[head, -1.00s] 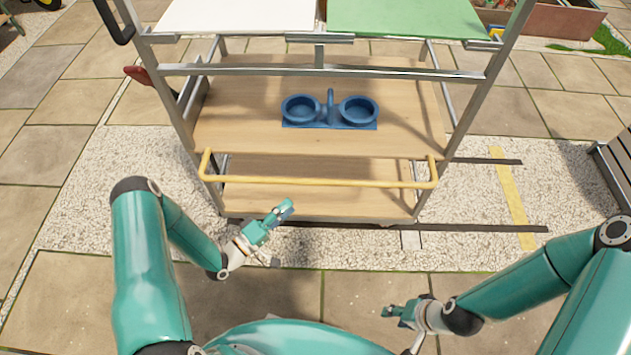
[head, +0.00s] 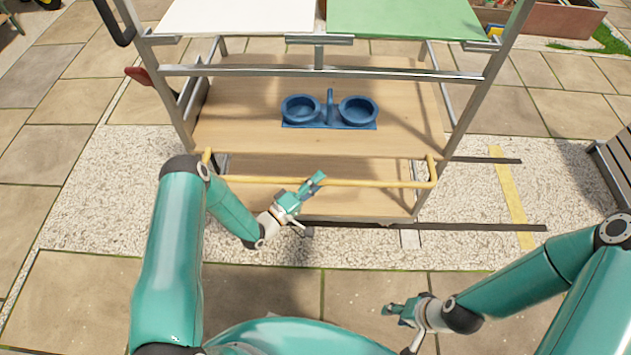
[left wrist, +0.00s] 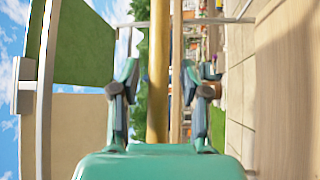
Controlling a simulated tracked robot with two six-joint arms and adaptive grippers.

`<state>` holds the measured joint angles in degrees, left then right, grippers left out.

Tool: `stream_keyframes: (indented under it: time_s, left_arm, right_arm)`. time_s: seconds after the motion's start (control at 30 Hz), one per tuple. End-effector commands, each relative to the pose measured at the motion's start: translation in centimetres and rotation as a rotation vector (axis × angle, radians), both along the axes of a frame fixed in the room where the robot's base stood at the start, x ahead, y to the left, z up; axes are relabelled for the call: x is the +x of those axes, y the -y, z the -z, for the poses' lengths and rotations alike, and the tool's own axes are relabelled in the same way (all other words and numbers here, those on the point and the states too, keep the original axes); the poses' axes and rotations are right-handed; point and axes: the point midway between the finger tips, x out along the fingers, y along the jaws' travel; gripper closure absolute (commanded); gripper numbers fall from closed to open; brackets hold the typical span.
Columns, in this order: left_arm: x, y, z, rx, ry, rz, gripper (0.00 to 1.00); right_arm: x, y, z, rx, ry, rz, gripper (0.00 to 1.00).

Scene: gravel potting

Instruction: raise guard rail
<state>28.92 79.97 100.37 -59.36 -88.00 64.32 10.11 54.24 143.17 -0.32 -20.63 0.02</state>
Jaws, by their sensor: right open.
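The yellow guard rail (head: 350,183) runs across the front of the cart, low down, just above its bottom shelf. My left gripper (head: 318,181) is at the middle of the rail, overlapping it in the head view. In the left wrist view the two fingers (left wrist: 160,85) are spread apart, and the yellow rail (left wrist: 158,70) shows in the gap between them without either finger touching it. How deep the rail sits between the fingers I cannot tell. My right gripper (head: 391,311) is open and empty, low in the head view and away from the cart.
The cart's wooden middle shelf (head: 240,130) holds a blue double-cup holder (head: 330,111). A white panel (head: 235,15) and a green panel (head: 400,18) lie on top. A red handle (head: 137,75) sticks out at the left. Pale gravel (head: 100,200) surrounds the cart.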

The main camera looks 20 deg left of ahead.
Motion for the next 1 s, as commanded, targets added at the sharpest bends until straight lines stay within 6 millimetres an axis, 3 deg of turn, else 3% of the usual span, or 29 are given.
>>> stream_keyframes:
  time_s: [0.03, 0.27, 1.0]
  left_arm:
    - [-0.01, -0.02, 0.01, 0.000, 0.000, 0.000, 0.61]
    - [-0.03, -0.06, 0.02, 0.000, -0.001, -0.001, 1.00]
    - [0.00, 0.13, -0.40, -0.011, -0.038, 0.002, 1.00]
  right_arm:
    - [0.00, 0.00, 0.00, 0.000, 0.000, 0.000, 0.59]
    - [0.00, 0.00, 0.00, 0.000, 0.000, 0.000, 0.59]
    - [0.00, 0.01, -0.34, 0.000, 0.000, 0.000, 0.59]
